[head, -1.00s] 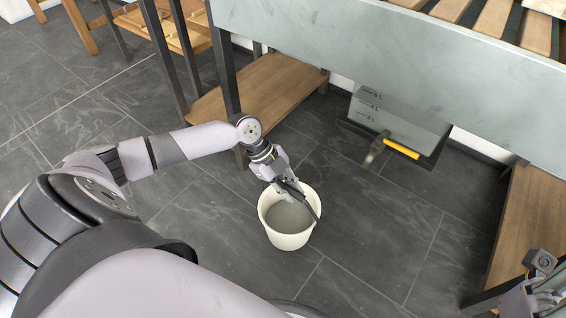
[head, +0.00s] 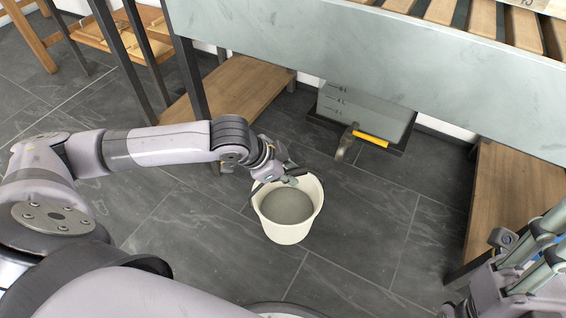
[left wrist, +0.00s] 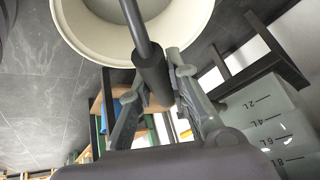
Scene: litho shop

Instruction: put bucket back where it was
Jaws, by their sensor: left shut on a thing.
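The cream-white bucket (head: 285,233) has a grey inside bottom or contents; I cannot tell which. It appears upright in the head view, in front of the worktable, and whether it touches the floor is unclear. My left gripper (head: 285,180) is at the bucket's far rim, shut on its handle. In the left wrist view the bucket (left wrist: 75,35) fills the top, and the handle's dark grip (left wrist: 151,78) lies between the fingers of my left gripper (left wrist: 160,90). My right gripper (head: 535,260) shows only partly at the lower right edge, its fingers unclear.
A grey graduated tank (head: 375,110) with a spout (head: 346,143) and yellow bar (head: 371,138) stands under the pale worktable (head: 340,55). Wooden shelves (head: 225,90) and (head: 500,190) flank it. Dark tiled floor (head: 350,215) is clear around the bucket.

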